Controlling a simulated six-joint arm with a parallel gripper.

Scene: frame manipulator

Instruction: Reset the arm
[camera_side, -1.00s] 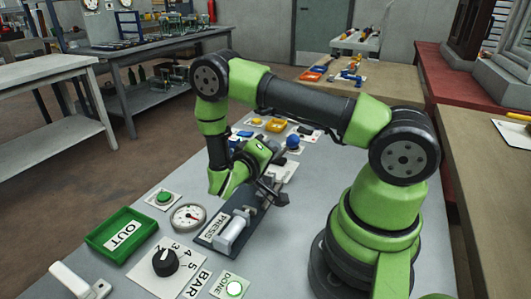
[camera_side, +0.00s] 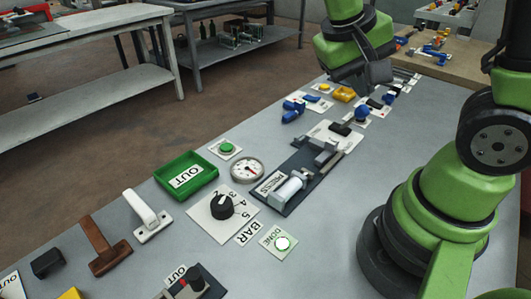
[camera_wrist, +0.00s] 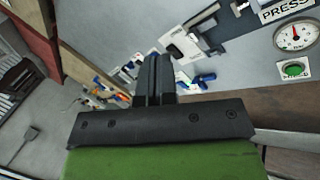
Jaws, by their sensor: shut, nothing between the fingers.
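My gripper (camera_side: 367,75) hangs in the air above the far part of the grey bench in the side view, well above the bench-top items. In the wrist view its two dark fingers (camera_wrist: 154,75) lie together, shut, with nothing between them. Below and left of it in the side view is the press (camera_side: 290,187), a grey cylinder on a dark plate labelled PRESS. My gripper touches nothing that I can see.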

